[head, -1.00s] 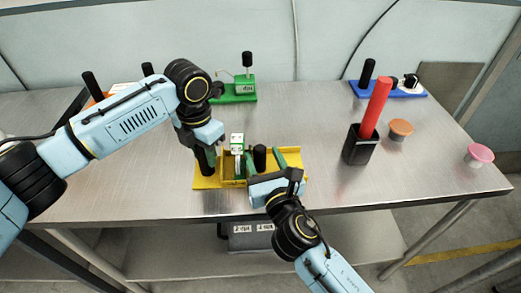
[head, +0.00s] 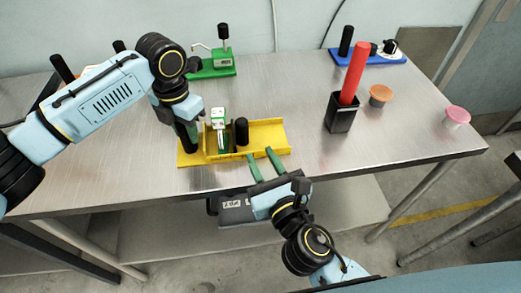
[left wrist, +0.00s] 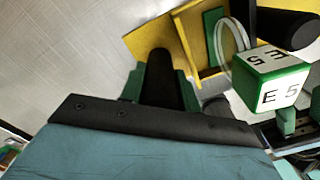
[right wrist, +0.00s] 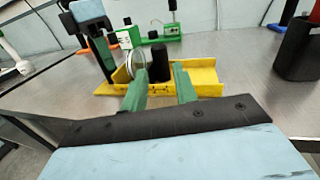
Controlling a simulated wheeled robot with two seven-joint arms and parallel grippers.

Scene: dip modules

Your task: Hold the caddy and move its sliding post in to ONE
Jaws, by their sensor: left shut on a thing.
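The yellow caddy (head: 268,135) lies on the metal table. A black upright handle (left wrist: 158,75) stands at its left end. My left gripper (head: 187,132) is shut on that handle; the left wrist view shows green fingers on both sides of it. The black sliding post (head: 241,131) stands upright inside the caddy, right of a green-and-white lettered block (head: 218,118). It also shows in the right wrist view (right wrist: 158,62). My right gripper (head: 261,158) is open and empty at the caddy's front edge, its fingers apart and clear of the post. The mark ONE is not readable.
A green module (head: 210,67) stands behind the caddy, and a blue one (head: 368,56) at the back right. A black cup (head: 341,112) with a red bar (head: 354,72), an orange tub (head: 380,95) and a pink tub (head: 456,117) stand right. Table between caddy and cup is clear.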

